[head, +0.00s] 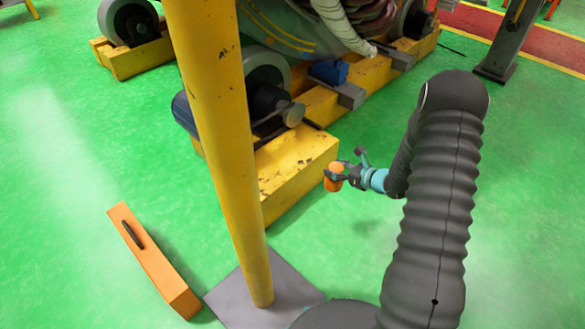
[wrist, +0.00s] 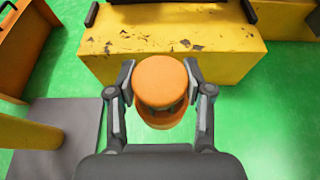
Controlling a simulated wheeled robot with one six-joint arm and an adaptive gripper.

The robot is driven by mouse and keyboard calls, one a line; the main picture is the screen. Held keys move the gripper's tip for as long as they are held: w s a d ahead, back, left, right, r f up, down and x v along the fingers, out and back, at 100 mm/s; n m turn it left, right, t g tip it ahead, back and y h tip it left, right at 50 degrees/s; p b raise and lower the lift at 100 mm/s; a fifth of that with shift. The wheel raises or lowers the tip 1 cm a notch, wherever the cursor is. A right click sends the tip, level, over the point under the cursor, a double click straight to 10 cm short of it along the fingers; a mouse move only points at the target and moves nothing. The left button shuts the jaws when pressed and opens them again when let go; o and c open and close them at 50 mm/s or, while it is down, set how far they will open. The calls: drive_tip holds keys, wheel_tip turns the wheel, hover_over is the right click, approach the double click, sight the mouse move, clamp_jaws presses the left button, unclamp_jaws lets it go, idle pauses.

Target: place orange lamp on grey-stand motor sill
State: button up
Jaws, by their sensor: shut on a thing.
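My gripper (head: 345,172) is shut on the orange lamp (head: 333,177), a small rounded orange body. In the wrist view the lamp (wrist: 160,82) sits upright-looking between the two fingers of my gripper (wrist: 160,95), its round top facing the camera. The yellow motor sill (head: 300,165) has a worn, scratched top and lies just beyond and to the left of the lamp in the head view. In the wrist view the sill (wrist: 230,55) spans the top, ahead of the lamp. The lamp appears in front of the sill's near edge, over the green floor. No grey stand is clearly identifiable.
A yellow post (head: 225,130) on a grey base plate (head: 285,300) stands left of my arm. An orange box (head: 150,262) with a black handle lies on the floor at left. A wheel and motor (head: 275,95) occupy the sill's far part. Green floor is open around.

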drive_tip(key=w+a+r+m+t+h+b, duration=0.1)
drive_tip(key=w+a+r+m+b, duration=0.1)
drive_tip(key=w, duration=0.5)
drive_tip(key=w+a+r+m+t+h+b, duration=0.1)
drive_tip(key=w+h+b, duration=0.1)
drive_tip(key=w, duration=0.4)
drive_tip(key=shift+w+a+f, duration=1.2)
drive_tip(key=shift+a+f, duration=0.45)
drive_tip(key=shift+f, duration=0.1)
drive_tip(key=shift+w+a+f, duration=1.2)
drive_tip(key=shift+a+f, duration=0.45)
drive_tip(key=shift+f, duration=0.05)
drive_tip(key=shift+w+a+f, duration=1.2)
drive_tip(key=shift+a+f, duration=0.45)
drive_tip(key=shift+f, duration=0.1)
drive_tip(key=shift+f, duration=0.15)
drive_tip(key=o, duration=1.3)
